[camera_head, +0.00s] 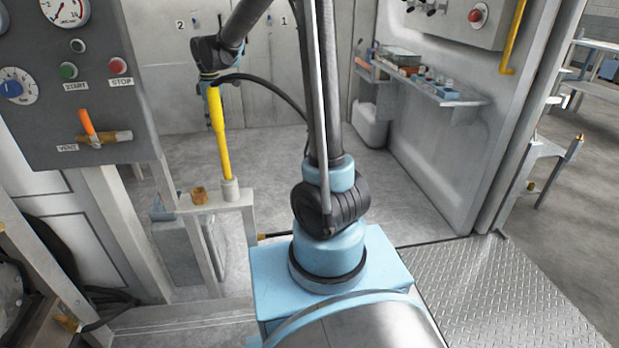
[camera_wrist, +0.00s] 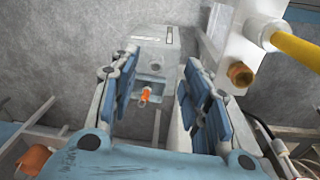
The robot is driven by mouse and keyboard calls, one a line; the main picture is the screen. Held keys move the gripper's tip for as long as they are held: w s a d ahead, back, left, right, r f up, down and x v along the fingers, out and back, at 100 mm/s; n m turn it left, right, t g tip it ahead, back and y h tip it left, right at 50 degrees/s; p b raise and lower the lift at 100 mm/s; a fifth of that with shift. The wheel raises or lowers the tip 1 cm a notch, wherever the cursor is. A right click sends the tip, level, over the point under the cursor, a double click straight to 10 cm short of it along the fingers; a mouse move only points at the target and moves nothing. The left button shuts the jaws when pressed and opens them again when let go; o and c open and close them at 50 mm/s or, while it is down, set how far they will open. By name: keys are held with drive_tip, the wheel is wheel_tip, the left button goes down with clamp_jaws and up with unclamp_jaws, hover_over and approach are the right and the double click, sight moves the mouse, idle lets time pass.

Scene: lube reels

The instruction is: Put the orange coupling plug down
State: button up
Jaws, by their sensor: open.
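My gripper (camera_head: 210,118) hangs below the arm beside the yellow upright bar, partly hidden by it in the head view. In the wrist view my gripper (camera_wrist: 158,98) has its two blue-padded fingers spread wide apart with nothing clasped. A small orange piece with a pale end (camera_wrist: 146,95) shows in the gap between the fingers, apparently below them; it may be the orange coupling plug, but it is too small to be sure. I cannot make out the plug in the head view.
A brass fitting (camera_head: 199,195) stands on the pale rail, left of the yellow bar (camera_head: 220,140). In the wrist view the fitting (camera_wrist: 240,74) is right of the fingers. A control panel (camera_head: 45,120) with an orange vent lever is at left. The floor behind is clear.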

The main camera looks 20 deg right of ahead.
drive_tip(key=s+d+r+m, duration=0.3)
drive_tip(key=s+d+m, duration=0.1)
drive_tip(key=s+d, duration=0.6)
drive_tip(key=s+d+f+m, duration=0.4)
drive_tip(key=s+d, duration=0.3)
drive_tip(key=s, duration=0.4)
drive_tip(key=s+d+f+m+t, duration=0.1)
drive_tip(key=s+d+f+m, duration=0.4)
drive_tip(key=s, duration=0.7)
drive_tip(key=d+m, duration=0.2)
drive_tip(key=d, duration=0.1)
drive_tip(key=shift+s+d+f, duration=0.2)
drive_tip(key=shift+s+d, duration=0.05)
